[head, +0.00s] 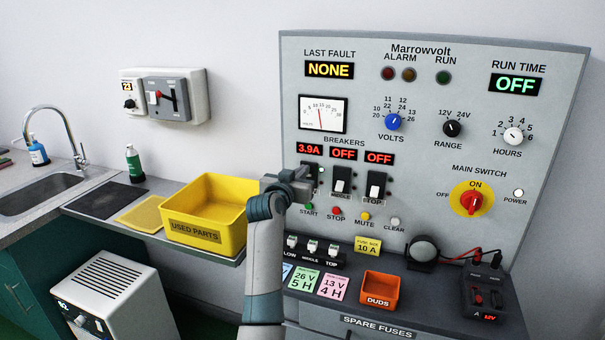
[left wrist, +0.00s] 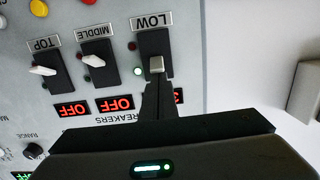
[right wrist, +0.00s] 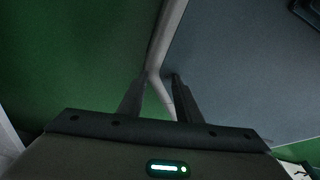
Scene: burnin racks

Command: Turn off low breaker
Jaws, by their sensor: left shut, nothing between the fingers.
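The low breaker (left wrist: 154,45) is a black switch with a pale lever, labelled LOW in the upside-down left wrist view. Its red display (head: 309,149) reads 3.9A, and most of the switch is hidden behind my left gripper in the head view. My left gripper (head: 298,180) is shut and empty in front of the low breaker. In the left wrist view its fingertips (left wrist: 157,80) are right at the lever; I cannot tell whether they touch. My right gripper (right wrist: 160,78) is open and empty, away from the panel.
The middle breaker (head: 341,181) and top breaker (head: 376,185) stand to the right, both displays reading OFF. Coloured buttons, including the red stop button (head: 337,211), sit below. A yellow bin (head: 207,236) is left of my arm; an orange bin (head: 380,290) stands on the ledge.

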